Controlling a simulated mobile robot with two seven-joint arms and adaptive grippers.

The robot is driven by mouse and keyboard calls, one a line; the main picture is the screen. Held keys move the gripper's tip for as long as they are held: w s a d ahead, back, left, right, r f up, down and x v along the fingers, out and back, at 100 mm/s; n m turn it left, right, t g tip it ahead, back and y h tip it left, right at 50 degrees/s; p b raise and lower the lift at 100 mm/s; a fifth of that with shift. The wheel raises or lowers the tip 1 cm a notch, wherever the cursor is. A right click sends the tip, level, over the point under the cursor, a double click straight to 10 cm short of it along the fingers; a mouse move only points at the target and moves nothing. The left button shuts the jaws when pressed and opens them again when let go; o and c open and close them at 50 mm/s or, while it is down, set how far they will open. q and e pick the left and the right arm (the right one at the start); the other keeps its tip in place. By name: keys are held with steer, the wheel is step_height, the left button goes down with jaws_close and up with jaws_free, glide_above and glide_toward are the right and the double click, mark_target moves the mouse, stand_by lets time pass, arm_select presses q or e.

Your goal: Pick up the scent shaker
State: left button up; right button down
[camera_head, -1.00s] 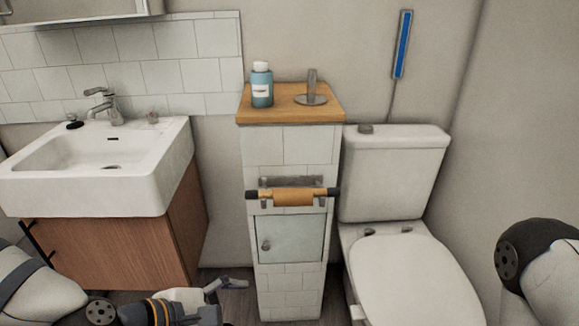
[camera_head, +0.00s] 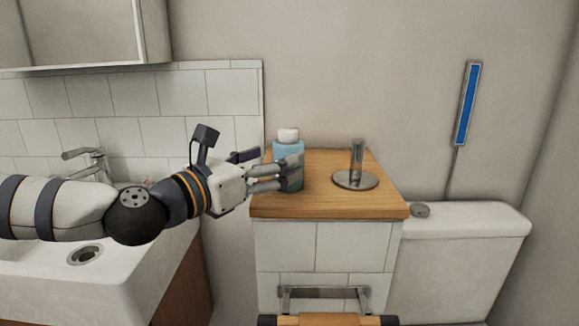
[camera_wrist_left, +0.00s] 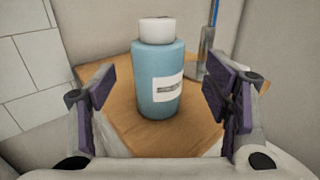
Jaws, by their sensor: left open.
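The scent shaker appears to be the blue bottle (camera_head: 289,150) with a white cap and a white label. It stands upright on the wooden top (camera_head: 330,203) of the tiled pillar, at its left side. My left gripper (camera_head: 272,170) reaches in from the left and is open beside the bottle. In the head view a finger overlaps the bottle's front. In the left wrist view the bottle (camera_wrist_left: 158,80) stands between the two spread purple-padded fingers (camera_wrist_left: 162,95), with gaps on both sides. My right gripper is not in view.
A metal stand with a round base (camera_head: 355,179) is on the wooden top, right of the bottle. A white sink (camera_head: 40,270) with a faucet (camera_head: 90,158) is at the left. The toilet tank (camera_head: 465,240) is at the right. The wall is close behind.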

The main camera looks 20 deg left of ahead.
mark_target(278, 156)
arm_select(q)
steer(key=x, duration=0.4)
steer(key=shift+w, duration=0.35)
steer(key=c, duration=1.4)
steer(key=shift+o, duration=0.2)
steer(key=shift+r, duration=0.15)
